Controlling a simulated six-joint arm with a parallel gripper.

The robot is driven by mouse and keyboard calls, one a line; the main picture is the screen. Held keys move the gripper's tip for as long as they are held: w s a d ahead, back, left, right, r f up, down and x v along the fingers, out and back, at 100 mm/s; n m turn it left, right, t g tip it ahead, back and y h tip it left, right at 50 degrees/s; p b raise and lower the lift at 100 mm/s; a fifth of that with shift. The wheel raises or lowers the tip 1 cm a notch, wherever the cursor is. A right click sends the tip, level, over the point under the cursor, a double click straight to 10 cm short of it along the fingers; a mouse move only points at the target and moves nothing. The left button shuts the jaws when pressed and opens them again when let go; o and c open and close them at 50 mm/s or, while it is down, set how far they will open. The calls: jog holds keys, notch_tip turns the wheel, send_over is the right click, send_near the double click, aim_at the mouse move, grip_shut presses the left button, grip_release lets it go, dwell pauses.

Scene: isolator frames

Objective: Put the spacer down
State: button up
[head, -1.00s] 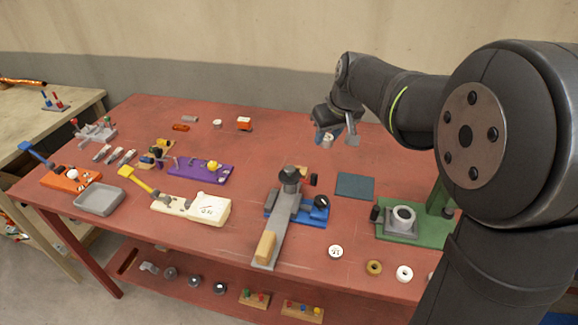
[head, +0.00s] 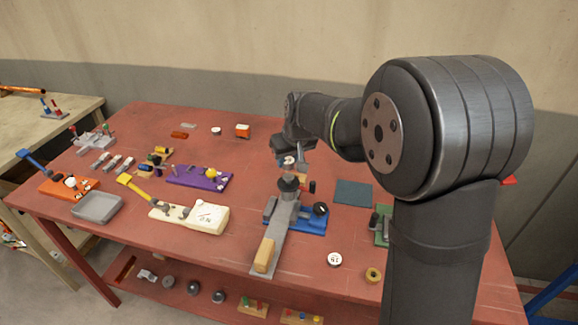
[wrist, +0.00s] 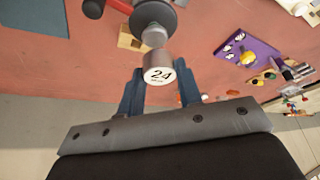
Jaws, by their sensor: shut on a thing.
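My gripper (wrist: 160,88) is shut on the spacer (wrist: 158,73), a short grey cylinder with a white end face marked 24. Its two blue-grey fingers sit on either side of it in the wrist view. In the head view my gripper (head: 291,163) is above the table, behind the black knob of the blue clamp fixture. The spacer shows there as a small pale piece (head: 289,160) between the fingers. Whether it touches anything below is not clear.
The blue clamp fixture (head: 312,224) with its grey lever stands in front of my gripper. A dark teal mat (head: 353,192) lies to its right. A purple board (head: 190,177) and a grey tray (head: 97,207) are to the left. The red table (head: 245,155) has bare room left of my gripper.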

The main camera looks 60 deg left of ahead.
aim_at(290, 163)
jog(key=shift+f, duration=1.4)
jog(key=shift+f, duration=0.1)
jog(key=o, duration=1)
jog(key=v, duration=1.2)
jog(key=x, duration=1.2)
jog(key=shift+f, duration=0.2)
notch_tip(290, 163, up, 3)
jog(key=shift+r, duration=0.7)
